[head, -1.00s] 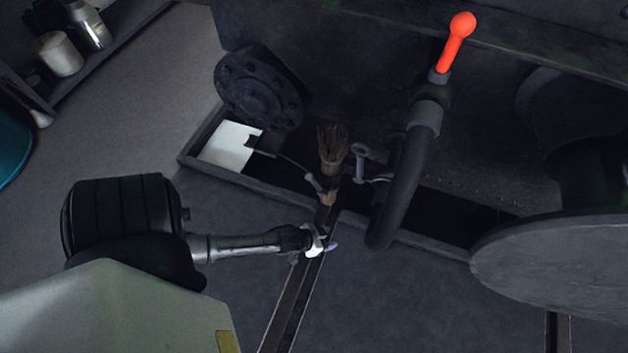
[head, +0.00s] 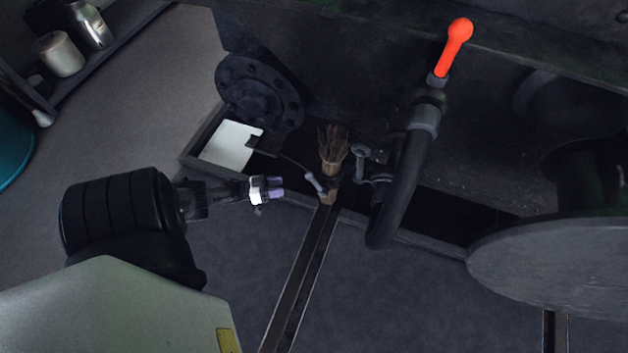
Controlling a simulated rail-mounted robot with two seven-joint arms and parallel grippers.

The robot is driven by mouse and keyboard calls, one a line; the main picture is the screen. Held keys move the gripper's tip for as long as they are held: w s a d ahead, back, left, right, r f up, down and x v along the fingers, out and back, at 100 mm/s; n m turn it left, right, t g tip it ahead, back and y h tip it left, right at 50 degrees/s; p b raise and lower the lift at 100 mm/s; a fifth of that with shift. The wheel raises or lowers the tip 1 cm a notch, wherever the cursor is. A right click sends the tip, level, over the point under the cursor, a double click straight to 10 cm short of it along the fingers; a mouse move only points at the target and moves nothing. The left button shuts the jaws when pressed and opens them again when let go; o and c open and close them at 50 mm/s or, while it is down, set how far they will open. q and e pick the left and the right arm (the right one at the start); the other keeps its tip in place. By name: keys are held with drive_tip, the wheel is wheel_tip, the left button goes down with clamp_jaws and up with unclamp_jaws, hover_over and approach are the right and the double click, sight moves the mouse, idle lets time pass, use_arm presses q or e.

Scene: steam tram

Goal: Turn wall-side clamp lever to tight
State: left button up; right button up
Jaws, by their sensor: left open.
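My left gripper (head: 277,188) is at centre-left in the head view, over the floor's edge by the pit frame, its short purple-tipped fingers pointing right. It is open with nothing seen between its fingers. To its right a small grey round-topped fitting (head: 361,152) stands beside a dark curved pipe (head: 402,190); it may be a clamp lever, but I cannot tell. A red-orange handle with a ball end (head: 456,46) rises from the top of that pipe. I cannot tell which part is the wall-side clamp lever. My right gripper is not in view.
A brush (head: 333,148) stands upright at the rail (head: 303,270), with a thin pale-handled tool (head: 313,182) beside it. A white sheet (head: 230,145) lies near a dark bolted flange (head: 258,91). A large grey disc (head: 560,265) fills the right. Open floor lies left.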

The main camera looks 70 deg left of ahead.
sight(314, 181)
use_arm(q)
drive_tip(key=shift+b+x, duration=0.85)
drive_tip(key=shift+x, duration=5.95)
drive_tip(key=shift+r, duration=0.1)
drive_tip(key=shift+c, duration=0.5)
drive_tip(key=c, duration=0.7)
clamp_jaws()
